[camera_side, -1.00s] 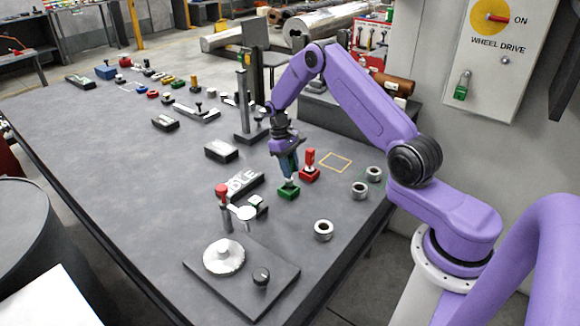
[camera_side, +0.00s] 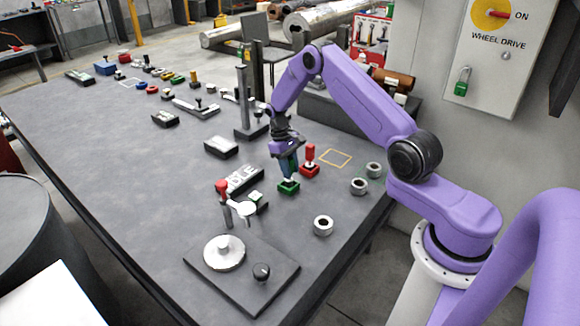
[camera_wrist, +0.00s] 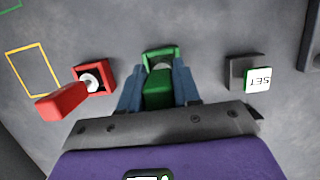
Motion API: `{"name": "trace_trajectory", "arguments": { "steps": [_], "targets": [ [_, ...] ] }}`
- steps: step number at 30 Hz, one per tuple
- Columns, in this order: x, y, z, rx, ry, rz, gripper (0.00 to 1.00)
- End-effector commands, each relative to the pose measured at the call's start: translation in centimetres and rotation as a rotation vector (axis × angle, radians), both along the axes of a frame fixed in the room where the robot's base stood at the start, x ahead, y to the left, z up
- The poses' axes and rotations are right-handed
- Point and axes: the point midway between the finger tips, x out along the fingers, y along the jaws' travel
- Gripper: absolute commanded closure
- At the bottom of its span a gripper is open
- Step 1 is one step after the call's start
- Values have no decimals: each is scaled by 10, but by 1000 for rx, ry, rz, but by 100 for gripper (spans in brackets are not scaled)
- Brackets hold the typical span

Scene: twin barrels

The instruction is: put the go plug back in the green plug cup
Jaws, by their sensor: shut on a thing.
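The green plug cup (camera_side: 288,188) sits on the grey bench, with my gripper (camera_side: 289,177) straight above it. In the wrist view the cup (camera_wrist: 161,51) shows just beyond my fingertips. My gripper (camera_wrist: 158,85) is shut on a green plug (camera_wrist: 158,92), taken to be the go plug, held between the two blue fingers. The plug's far end is at the cup's opening. I cannot tell how deep it sits, because the fingers and the plug itself hide the contact.
A red plug (camera_side: 310,153) stands in a red cup (camera_side: 309,170) close beside the green one. A block with a SET plug (camera_wrist: 257,78) is on the other side. Metal rings (camera_side: 359,187) lie nearby. A clamp with a red handle (camera_side: 222,188) stands in front.

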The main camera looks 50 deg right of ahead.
Motion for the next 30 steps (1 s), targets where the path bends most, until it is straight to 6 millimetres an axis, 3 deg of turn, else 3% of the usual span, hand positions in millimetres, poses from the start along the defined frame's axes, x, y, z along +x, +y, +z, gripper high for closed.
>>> {"name": "trace_trajectory", "arguments": {
  "steps": [13,14,16,17,26,30],
  "targets": [
    [0,0,-9,0,0,0,100],
    [0,0,-10,0,0,0,65],
    [0,0,-9,0,0,0,42],
    [0,0,-9,0,0,0,38],
    [0,0,-9,0,0,0,38],
    [4,0,2,-1,-3,0,38]
  ]
}}
